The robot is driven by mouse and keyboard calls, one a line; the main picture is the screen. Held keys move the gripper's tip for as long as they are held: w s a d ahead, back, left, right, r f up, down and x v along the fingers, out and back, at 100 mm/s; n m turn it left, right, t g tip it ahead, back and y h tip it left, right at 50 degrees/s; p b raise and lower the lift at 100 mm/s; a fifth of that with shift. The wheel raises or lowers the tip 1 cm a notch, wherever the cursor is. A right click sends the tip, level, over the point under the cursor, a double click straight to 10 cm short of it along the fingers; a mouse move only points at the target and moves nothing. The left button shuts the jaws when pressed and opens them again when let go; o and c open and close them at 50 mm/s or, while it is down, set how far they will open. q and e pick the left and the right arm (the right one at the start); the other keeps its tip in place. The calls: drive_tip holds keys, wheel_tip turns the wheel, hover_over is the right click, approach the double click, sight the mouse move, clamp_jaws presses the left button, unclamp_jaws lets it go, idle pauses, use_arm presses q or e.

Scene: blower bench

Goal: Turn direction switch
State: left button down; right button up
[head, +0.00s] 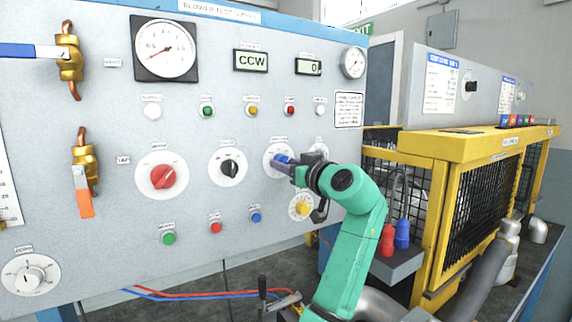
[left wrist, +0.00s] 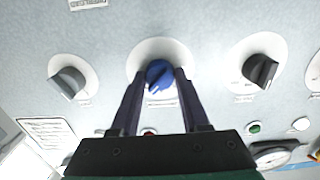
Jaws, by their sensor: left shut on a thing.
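The panel's blue rotary switch (head: 281,158) sits on a round white plate. Its label is too small for me to read, so I cannot confirm that it is the direction switch. In the left wrist view the blue knob (left wrist: 159,74) is between my two dark fingers, with a small white mark on it. My left gripper (head: 290,165) is shut on this knob, and the gripper body hides part of its plate. A display (head: 251,61) above on the panel reads CCW. My right gripper is not in view.
A black knob (head: 230,169) and a red knob (head: 162,176) are to the left. A yellow knob (head: 303,208) is close below my left gripper. Another dark knob (left wrist: 67,82) flanks it in the wrist view. A yellow-framed cage (head: 432,205) stands at right.

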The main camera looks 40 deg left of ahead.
use_arm(q)
drive_tip(key=shift+f, duration=0.2)
idle(0.3)
drive_tip(key=shift+c, duration=2)
unclamp_jaws()
drive_tip(key=shift+d+r, duration=0.1)
drive_tip(key=shift+d, duration=0.1)
drive_tip(key=b+v, duration=0.4)
drive_tip(key=v, duration=1)
drive_tip(key=shift+d, duration=0.2)
